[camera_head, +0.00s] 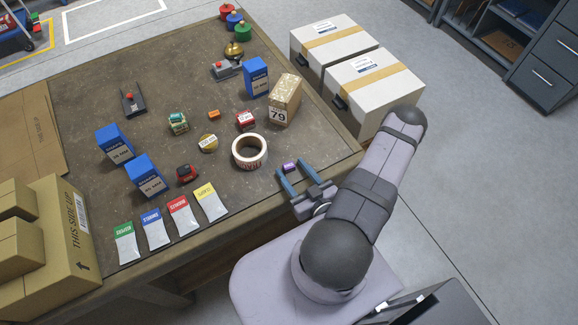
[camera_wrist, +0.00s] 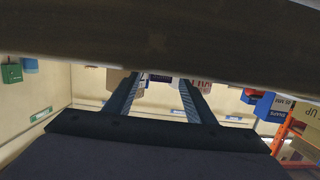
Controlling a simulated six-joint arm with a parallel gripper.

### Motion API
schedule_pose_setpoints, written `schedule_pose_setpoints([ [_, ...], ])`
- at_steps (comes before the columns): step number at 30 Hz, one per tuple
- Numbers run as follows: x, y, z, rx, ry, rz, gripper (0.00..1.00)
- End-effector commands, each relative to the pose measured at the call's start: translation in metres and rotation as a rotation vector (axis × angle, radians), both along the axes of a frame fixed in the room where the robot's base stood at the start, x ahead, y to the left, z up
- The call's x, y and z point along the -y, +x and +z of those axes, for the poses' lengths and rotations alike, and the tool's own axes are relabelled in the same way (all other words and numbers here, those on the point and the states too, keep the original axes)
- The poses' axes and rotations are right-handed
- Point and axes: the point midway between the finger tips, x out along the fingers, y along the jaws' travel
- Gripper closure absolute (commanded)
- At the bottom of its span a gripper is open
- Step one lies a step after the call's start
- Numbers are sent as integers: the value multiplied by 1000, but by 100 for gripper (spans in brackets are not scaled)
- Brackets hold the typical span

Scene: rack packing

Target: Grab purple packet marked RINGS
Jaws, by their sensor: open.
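A small purple item (camera_head: 290,166) lies near the table's front right edge; no RINGS lettering is readable on it. My gripper (camera_head: 291,171) is open, with its two blue-grey fingers pointing toward the table. In the head view the purple item appears between or just beyond the fingertips. I cannot tell whether they touch it. The wrist view shows the two fingers apart (camera_wrist: 158,80), with a small, partly hidden purple-and-white shape (camera_wrist: 160,78) between their tips.
A tape roll (camera_head: 250,152) stands left of my gripper. Green (camera_head: 125,243), blue (camera_head: 155,229), red (camera_head: 182,215) and yellow (camera_head: 210,203) packets lie along the front edge. A tan box marked 79 (camera_head: 285,99) stands behind. White boxes (camera_head: 372,88) stand right of the table.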

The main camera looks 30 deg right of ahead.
Motion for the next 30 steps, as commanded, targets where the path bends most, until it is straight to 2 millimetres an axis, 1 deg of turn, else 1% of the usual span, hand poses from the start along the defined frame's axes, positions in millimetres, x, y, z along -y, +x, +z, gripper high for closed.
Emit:
schedule_pose_setpoints([
  [3,0,0,0,0,0,0,50],
  [4,0,0,0,0,0,0,55],
  [5,0,0,0,0,0,0,62],
  [6,0,0,0,0,0,0,72],
  [8,0,0,0,0,0,0,86],
  [9,0,0,0,0,0,0,95],
  [23,0,0,3,0,0,0,96],
  [26,0,0,8,0,0,0,96],
  [30,0,0,20,0,0,0,96],
])
